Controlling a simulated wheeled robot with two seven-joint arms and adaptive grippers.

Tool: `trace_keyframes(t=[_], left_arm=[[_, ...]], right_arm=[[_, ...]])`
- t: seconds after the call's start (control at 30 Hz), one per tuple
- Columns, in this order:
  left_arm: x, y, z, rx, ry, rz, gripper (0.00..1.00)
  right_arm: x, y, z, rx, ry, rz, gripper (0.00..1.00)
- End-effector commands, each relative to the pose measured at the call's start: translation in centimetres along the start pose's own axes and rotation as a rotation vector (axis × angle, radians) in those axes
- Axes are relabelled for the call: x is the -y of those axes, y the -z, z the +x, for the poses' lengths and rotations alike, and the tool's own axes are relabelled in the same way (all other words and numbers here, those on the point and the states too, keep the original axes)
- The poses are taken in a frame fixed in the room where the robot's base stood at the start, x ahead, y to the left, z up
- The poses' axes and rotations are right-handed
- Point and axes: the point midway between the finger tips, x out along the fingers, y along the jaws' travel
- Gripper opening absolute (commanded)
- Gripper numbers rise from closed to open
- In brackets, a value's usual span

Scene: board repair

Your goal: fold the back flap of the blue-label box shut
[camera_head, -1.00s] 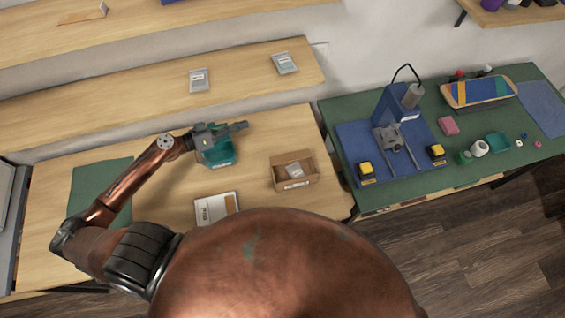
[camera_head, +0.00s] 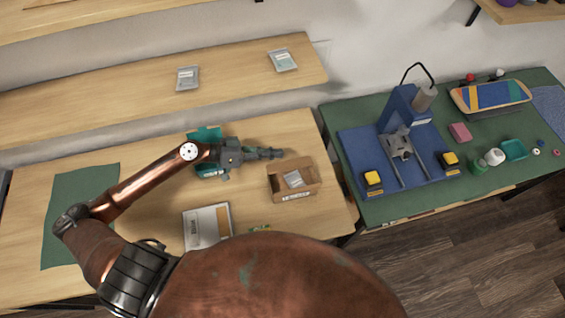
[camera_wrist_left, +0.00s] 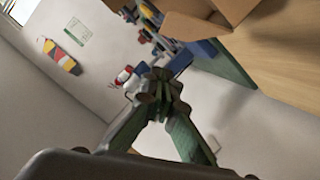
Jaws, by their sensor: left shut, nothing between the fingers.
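An open brown cardboard box (camera_head: 309,188) stands on the right part of the wooden table. A small label shows on its front, but its colour is too small to be sure of. A grey packet (camera_head: 293,179) lies inside. My left gripper (camera_head: 281,153) is shut and empty, its tips just behind the box's back left side. I cannot tell whether it touches the box. In the left wrist view, the shut fingers (camera_wrist_left: 160,82) point past a brown cardboard flap (camera_wrist_left: 198,27), which sticks out at the top. My right gripper is not in view.
A teal container (camera_head: 205,136) stands behind my left arm. A shelf (camera_head: 120,108) with two packets runs behind. The green bench (camera_head: 400,205) with a blue press stand is at right.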

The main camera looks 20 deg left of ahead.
Motion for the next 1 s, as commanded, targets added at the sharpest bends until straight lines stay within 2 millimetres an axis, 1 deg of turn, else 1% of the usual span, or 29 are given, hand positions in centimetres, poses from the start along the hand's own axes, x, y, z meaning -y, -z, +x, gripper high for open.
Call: trace_keyframes(t=[0.03, 0.13, 0.2, 0.3, 0.4, 0.57, 0.87, 1.0], left_arm=[[-0.1, 0.1, 1.0, 0.000, -0.002, 0.002, 0.00], [0.0, -0.1, 2.4, 0.000, -0.001, 0.001, 0.00], [0.1, -1.7, 2.5, 0.002, 0.001, -0.004, 0.00], [0.1, -2.8, 2.8, 0.000, 0.002, -0.004, 0.00], [0.1, -3.5, 3.0, 0.000, 0.001, -0.004, 0.00], [0.1, -4.0, 3.1, 0.000, 0.001, -0.002, 0.00], [0.0, -3.9, 3.1, 0.000, 0.000, 0.000, 0.00], [-0.2, -4.0, 3.9, 0.005, -0.006, 0.023, 0.00]], right_arm=[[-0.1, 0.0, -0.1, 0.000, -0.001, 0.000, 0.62], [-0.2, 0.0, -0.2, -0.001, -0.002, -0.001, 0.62], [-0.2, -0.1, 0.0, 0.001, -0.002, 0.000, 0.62], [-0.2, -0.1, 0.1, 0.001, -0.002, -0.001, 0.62], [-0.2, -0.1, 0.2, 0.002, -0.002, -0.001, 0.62], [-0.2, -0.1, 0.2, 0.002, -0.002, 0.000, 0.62], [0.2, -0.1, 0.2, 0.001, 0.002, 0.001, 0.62], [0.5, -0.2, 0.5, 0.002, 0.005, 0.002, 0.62]])
